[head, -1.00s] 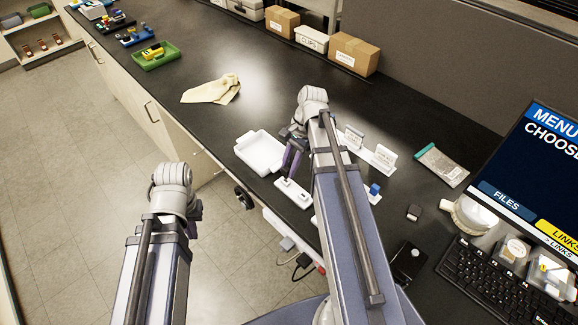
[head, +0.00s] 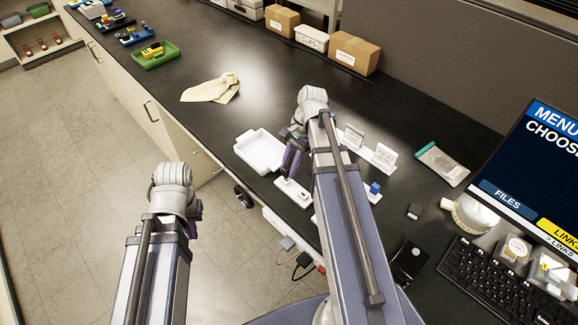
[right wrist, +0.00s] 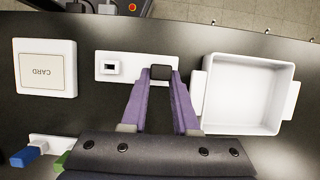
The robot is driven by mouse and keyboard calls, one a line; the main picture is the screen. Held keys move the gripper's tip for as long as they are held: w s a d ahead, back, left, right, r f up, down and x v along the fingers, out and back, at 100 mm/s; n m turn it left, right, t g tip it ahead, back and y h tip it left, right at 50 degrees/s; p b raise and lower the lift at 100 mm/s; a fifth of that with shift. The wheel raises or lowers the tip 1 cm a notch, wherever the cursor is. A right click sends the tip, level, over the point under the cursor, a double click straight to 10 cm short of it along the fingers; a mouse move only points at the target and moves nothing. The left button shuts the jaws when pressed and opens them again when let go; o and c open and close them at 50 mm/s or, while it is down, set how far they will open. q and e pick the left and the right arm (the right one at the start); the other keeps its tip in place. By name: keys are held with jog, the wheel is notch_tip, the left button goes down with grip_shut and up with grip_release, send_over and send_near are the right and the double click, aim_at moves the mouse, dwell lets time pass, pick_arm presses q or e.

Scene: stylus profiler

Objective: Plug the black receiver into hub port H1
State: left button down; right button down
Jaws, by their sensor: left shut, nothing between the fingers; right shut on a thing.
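The white hub (right wrist: 128,79) lies on the black bench. In the right wrist view one open port shows in its left part. My right gripper (right wrist: 160,80) is shut on the black receiver (right wrist: 160,72), which is over the right part of the hub. Whatever port lies beneath the receiver is hidden, and I cannot tell whether it is seated or just above. In the head view the hub (head: 292,192) is below the purple fingers of my right gripper (head: 290,172). My left gripper (head: 197,210) is shut and empty, over the floor beside the bench.
A white tray (right wrist: 243,92) stands just right of the hub. A white card pad (right wrist: 46,68) is to its left. Blue and green plugs (right wrist: 24,157) are at lower left. A keyboard (head: 505,285) and a monitor (head: 540,165) stand at right. The bench front edge is near the hub.

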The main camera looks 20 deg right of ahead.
aim_at(284, 169)
jog(key=shift+f+b, duration=0.7)
jog(key=shift+f, duration=0.1)
jog(key=shift+f, duration=0.15)
dwell(0.4)
jog(key=c, duration=0.6)
grip_release()
jog(key=shift+c, duration=0.4)
notch_tip(284, 169, up, 7)
jog(key=p, duration=0.7)
